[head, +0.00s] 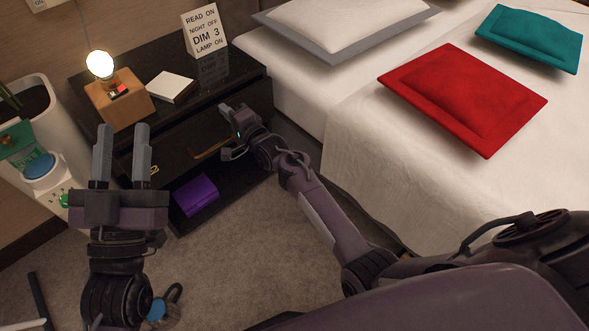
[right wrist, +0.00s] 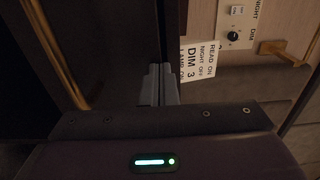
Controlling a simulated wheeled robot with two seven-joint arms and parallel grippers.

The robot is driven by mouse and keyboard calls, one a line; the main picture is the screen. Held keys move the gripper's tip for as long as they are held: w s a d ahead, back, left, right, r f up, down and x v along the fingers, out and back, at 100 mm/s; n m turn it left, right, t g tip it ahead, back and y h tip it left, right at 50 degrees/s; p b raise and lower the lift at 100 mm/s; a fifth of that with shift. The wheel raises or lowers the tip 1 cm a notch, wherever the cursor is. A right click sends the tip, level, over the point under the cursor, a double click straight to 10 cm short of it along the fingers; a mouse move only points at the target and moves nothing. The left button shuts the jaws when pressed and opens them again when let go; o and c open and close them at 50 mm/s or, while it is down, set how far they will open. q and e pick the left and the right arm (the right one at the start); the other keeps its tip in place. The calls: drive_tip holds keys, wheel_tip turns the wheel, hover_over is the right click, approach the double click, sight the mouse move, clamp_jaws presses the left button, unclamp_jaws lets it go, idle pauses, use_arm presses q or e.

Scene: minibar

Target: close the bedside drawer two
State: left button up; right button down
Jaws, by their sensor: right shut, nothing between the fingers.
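The dark bedside cabinet (head: 185,110) stands left of the bed. A brass handle (head: 211,149) shows on its dark drawer front, and it also shows in the right wrist view (right wrist: 55,55). A purple box (head: 196,195) lies in a low open part of the cabinet; I cannot tell if that is a drawer or a shelf. My right gripper (head: 228,110) is shut and empty at the cabinet's right end, close to a dark edge in the right wrist view (right wrist: 158,84); contact is unclear. My left gripper (head: 121,152) is open and empty, in front of the cabinet's left part.
A lit lamp (head: 110,90), a white notepad (head: 171,87) and a sign (head: 206,32) stand on the cabinet top. The bed (head: 350,125) with cushions borders the right side.

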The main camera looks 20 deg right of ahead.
use_arm(q)
drive_tip(key=shift+w, duration=0.3)
use_arm(e)
drive_tip(key=shift+w+a+r, duration=0.1)
drive_tip(key=shift+w+r, duration=0.2)
drive_tip(key=shift+w, duration=0.35)
